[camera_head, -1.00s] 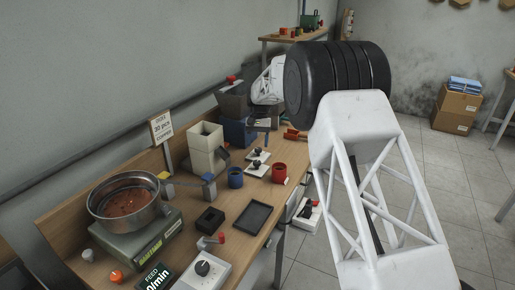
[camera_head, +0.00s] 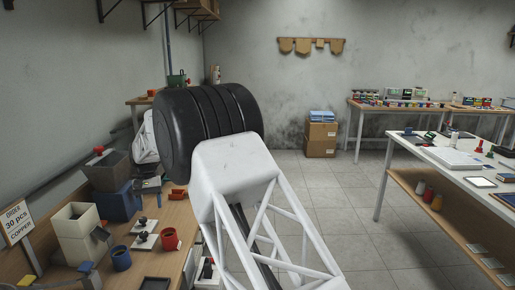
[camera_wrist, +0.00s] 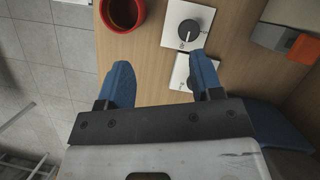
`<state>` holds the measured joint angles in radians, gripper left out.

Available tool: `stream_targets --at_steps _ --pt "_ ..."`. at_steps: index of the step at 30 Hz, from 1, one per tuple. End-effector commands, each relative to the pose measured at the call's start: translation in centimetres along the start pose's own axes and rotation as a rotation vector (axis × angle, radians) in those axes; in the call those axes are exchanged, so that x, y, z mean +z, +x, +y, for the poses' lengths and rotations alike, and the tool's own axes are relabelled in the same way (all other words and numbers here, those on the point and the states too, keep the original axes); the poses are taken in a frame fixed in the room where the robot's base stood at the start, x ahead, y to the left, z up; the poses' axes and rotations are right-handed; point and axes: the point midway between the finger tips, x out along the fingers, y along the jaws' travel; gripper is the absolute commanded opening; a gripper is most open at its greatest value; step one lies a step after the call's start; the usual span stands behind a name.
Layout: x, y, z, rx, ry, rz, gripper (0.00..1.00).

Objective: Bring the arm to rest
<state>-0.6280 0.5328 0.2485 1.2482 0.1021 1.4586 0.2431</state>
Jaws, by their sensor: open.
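My gripper (camera_wrist: 160,85) shows in the wrist view with its two blue fingers spread apart and nothing between them. It is over the wooden bench (camera_wrist: 150,60), near a red cup (camera_wrist: 122,14) and a white plate with a black knob (camera_wrist: 188,28). A second white plate (camera_wrist: 182,72) lies partly behind the right finger.
The head view shows the red cup (camera_head: 170,239), a blue cup (camera_head: 121,258), a beige container (camera_head: 78,225) and a blue block (camera_head: 118,204) on the left bench. A white table (camera_head: 455,157) stands right.

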Motion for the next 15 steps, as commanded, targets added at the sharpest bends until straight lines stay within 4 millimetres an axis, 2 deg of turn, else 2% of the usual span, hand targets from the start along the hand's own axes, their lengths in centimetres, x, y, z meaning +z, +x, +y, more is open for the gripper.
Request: stream_targets --at_steps 6,15 --pt "3.8 -3.0 5.3 -0.018 0.028 0.044 0.6" --pt "9.7 -5.8 12.3 -0.038 0.064 0.104 0.6"
